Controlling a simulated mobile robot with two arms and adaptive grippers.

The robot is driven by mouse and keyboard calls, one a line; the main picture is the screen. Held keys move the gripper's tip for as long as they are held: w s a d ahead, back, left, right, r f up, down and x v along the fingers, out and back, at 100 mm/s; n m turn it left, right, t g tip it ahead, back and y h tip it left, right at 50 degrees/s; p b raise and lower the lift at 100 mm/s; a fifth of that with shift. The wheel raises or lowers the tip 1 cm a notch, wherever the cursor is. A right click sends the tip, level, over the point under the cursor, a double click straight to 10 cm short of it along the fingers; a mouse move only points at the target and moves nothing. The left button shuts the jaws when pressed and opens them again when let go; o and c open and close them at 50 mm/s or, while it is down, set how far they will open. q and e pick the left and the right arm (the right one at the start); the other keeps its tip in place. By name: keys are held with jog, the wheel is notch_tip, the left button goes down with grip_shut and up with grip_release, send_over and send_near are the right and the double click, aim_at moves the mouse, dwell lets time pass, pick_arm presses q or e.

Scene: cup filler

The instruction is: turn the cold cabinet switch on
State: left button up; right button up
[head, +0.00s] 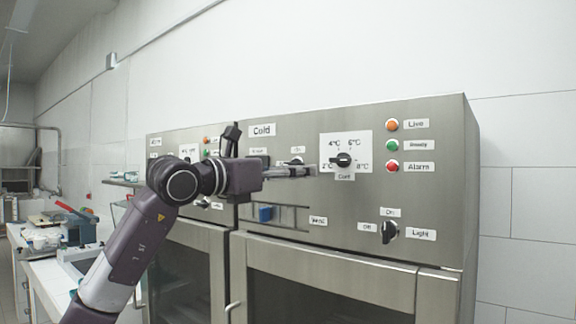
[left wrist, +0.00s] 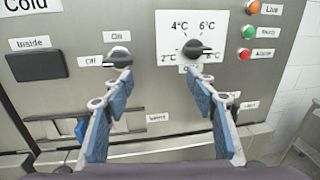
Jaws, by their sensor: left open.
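The cold cabinet (head: 350,200) is a steel front with a "Cold" label (head: 262,130). Its switch, a black knob (left wrist: 118,57), has "Off" to its left and "On" above; it lies roughly level, but I cannot tell its exact setting. In the head view the switch (head: 297,161) shows just above my gripper and is partly hidden. My left gripper (left wrist: 160,80) is open and empty in front of the panel. Its left finger (left wrist: 105,115) is just below the switch in the picture; whether it touches cannot be told. It also shows in the head view (head: 312,170).
A black temperature knob (head: 343,160) sits right of the switch, above my right finger in the wrist view. Orange, green and red lamps (head: 392,145) and a light switch (head: 390,232) are further right. Another cabinet stands left; a cluttered bench (head: 45,265) is at far left.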

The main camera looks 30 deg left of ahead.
aim_at(290, 164)
pick_arm(q)
jog(key=s+a+r+n+y, duration=0.1)
jog(key=a+r+n+y, duration=0.15)
jog(key=a, duration=0.35)
jog(key=shift+m+y, duration=0.25)
jog(key=shift+m, duration=0.2)
jog(key=w+p, duration=0.1)
jog(key=w, duration=0.3)
jog(key=w+d+p, duration=0.1)
jog(key=w, duration=0.1)
jog(key=shift+f+p, duration=0.3)
jog(key=shift+f, duration=0.05)
jog(key=shift+w+f, duration=0.1)
jog(key=shift+w, duration=0.45)
jog(key=c, duration=1.2)
jog(key=shift+o, duration=0.2)
